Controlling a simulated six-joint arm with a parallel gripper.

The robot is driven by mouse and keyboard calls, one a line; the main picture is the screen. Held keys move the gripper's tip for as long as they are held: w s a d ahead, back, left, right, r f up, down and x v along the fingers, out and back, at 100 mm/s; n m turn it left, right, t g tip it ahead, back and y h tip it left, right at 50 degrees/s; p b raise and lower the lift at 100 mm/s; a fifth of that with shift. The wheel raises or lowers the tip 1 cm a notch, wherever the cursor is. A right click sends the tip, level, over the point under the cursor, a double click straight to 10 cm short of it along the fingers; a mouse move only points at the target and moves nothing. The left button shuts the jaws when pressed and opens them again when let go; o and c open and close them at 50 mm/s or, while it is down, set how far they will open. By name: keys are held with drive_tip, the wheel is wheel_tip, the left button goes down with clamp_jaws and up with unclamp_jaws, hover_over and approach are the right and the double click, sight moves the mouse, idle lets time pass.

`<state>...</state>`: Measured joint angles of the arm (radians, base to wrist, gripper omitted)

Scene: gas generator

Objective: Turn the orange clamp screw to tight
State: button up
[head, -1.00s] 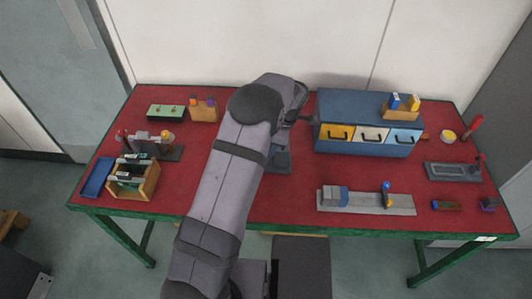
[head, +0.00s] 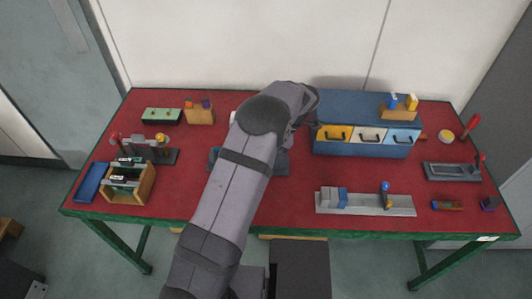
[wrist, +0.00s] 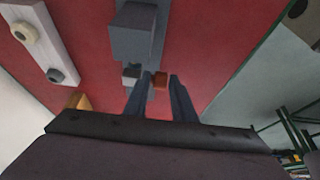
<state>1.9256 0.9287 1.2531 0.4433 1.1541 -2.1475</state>
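In the wrist view, my gripper (wrist: 160,76) is open, with its two dark fingers apart. A blue-grey clamp body (wrist: 132,42) stands just beyond the fingers on the red table. In the head view, part of a blue-grey base (head: 282,165) shows to the right of my arm. My arm hides the gripper and the screw there.
A white bar with two knobs (wrist: 40,40) lies at left in the wrist view. In the head view, a blue drawer cabinet (head: 365,142) stands to the right of my arm. A grey rail fixture (head: 365,206) lies in front of it. A wooden rack (head: 145,187) stands at left.

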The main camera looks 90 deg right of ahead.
wheel_tip(320, 180, up, 10)
drive_tip(key=b, duration=0.3)
idle(0.5)
